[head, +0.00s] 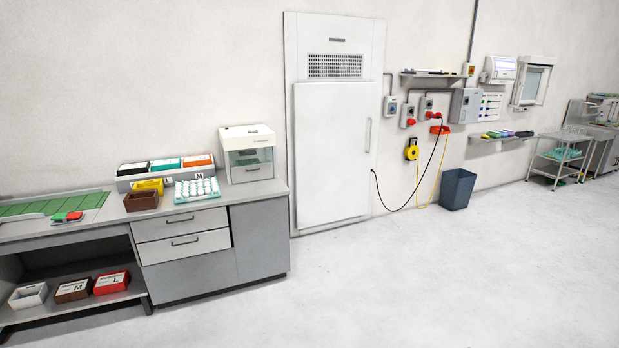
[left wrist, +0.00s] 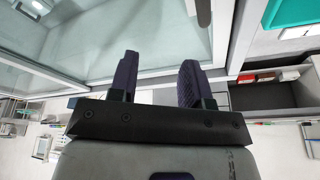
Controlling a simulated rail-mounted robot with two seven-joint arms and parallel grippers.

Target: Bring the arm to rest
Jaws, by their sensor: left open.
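My left gripper (left wrist: 157,78) shows in the left wrist view, its two dark, ridged fingers spread apart with nothing between them. Its fingertips appear in front of a pale cabinet with a glass pane (left wrist: 120,35); I cannot tell how far off the pane is. Neither of my arms shows in the head view. My right gripper is in neither view.
In the head view a tray of white eggs (head: 197,189) stands on the grey counter (head: 258,189), beside a brown box (head: 141,201) and a glass-fronted cabinet (head: 248,155). A dark bin (head: 458,190) stands by the wall. The floor (head: 400,285) at the front is clear.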

